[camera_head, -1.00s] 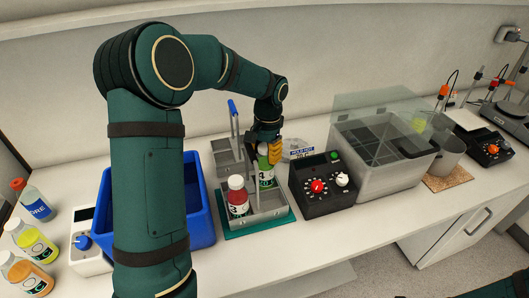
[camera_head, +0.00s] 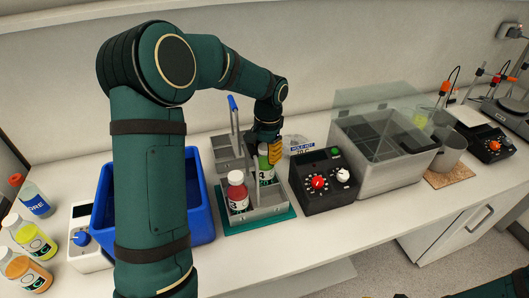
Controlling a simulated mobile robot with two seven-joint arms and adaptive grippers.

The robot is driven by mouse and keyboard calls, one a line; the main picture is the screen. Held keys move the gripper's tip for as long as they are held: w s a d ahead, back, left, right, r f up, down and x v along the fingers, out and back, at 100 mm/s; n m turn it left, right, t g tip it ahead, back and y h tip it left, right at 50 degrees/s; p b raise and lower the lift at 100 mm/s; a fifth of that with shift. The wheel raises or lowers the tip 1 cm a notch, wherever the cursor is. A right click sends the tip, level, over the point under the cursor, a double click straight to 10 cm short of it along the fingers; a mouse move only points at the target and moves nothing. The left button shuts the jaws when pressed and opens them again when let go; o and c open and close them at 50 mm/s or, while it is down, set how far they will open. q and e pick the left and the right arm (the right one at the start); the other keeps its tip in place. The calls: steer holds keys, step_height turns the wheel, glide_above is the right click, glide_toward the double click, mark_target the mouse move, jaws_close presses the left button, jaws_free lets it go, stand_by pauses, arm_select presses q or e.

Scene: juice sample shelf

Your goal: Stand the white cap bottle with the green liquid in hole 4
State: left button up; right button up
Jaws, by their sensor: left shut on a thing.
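The bottle with green liquid (camera_head: 265,173) is upright at the right side of a grey metal rack (camera_head: 268,213), behind and right of a red bottle (camera_head: 237,192). My left gripper (camera_head: 267,151) reaches down from above and is shut on the top of the green bottle. The fingers hide most of its cap. The rack walls and the red bottle hide its base, so I cannot tell whether it rests on the rack floor. The hole numbers are too small to read surely. My right gripper is out of view.
The rack has a blue-topped handle (camera_head: 233,104) and stands on a teal mat (camera_head: 231,228). A blue bin (camera_head: 204,228) is close on its left, a black control box (camera_head: 322,183) close on its right. Several bottles, one being yellow (camera_head: 33,240), stand far left.

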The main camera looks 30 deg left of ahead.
arm_select(q)
steer(key=shift+f, duration=0.25)
steer(key=o, duration=1.2)
steer(key=shift+o, duration=0.2)
steer(key=shift+r, duration=0.15)
steer(key=r, duration=0.4)
steer(key=w+r, duration=0.1)
steer(key=r, duration=0.6)
steer(key=shift+w+r, duration=0.2)
steer(key=shift+r, duration=0.15)
